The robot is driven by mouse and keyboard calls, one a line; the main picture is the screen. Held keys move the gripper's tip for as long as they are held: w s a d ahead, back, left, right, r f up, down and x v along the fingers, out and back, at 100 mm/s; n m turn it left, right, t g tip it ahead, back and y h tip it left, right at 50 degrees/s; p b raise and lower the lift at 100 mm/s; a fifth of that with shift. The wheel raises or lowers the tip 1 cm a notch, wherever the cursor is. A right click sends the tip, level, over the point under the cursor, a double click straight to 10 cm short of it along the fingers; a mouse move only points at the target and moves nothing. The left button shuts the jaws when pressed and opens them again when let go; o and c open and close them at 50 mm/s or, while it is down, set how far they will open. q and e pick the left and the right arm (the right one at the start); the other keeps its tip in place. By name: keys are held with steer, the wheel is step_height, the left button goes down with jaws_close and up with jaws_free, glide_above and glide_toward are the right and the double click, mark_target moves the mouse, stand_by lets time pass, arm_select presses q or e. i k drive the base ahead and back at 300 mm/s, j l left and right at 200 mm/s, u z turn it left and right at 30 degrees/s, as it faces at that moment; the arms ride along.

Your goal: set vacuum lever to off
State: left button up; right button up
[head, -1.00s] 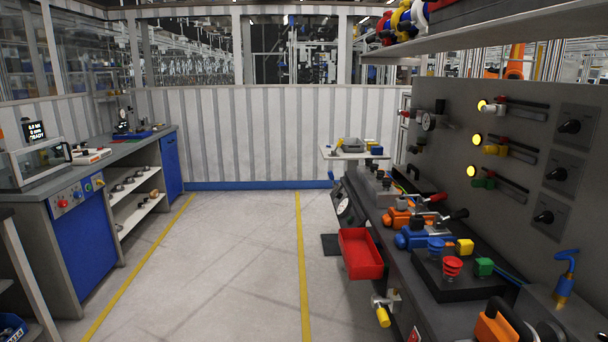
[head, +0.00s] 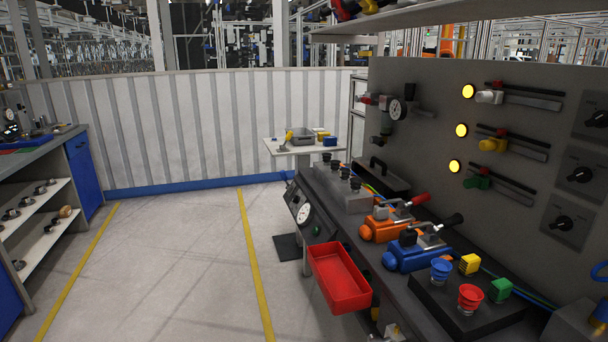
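No label marks which part is the vacuum lever, so I cannot tell which one it is. On the upright grey panel, a round gauge (head: 396,110) sits beside a small red-ended fitting (head: 366,99). Right of it are three slotted slides with a white block (head: 489,97), a yellow block (head: 493,145) and a green block (head: 477,182), each beside a lit yellow lamp. Black rotary knobs (head: 581,175) are at the right edge. On the bench, an orange clamp (head: 378,230) has a red handle and a blue clamp (head: 407,258) a black handle. Neither gripper is in view.
A red bin (head: 339,280) hangs off the bench's front edge. Blue and red bellows cups (head: 471,297) stand on a black block on the bench. A small table (head: 290,149) stands behind. The floor left of the bench is clear, up to a shelf unit (head: 45,215).

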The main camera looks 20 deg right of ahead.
mark_target(282, 174)
steer(key=i+z, duration=0.35)
steer(key=i, duration=0.3)
steer(key=i+j+z, duration=0.15)
steer(key=i+z, duration=0.15)
steer(key=i, duration=0.3)
steer(key=i+j+z, duration=0.1)
steer(key=z, duration=0.35)
steer(key=i+j+z, duration=0.2)
steer(key=z, duration=0.2)
steer(key=i+j+z, duration=0.15)
steer(key=z, duration=0.3)
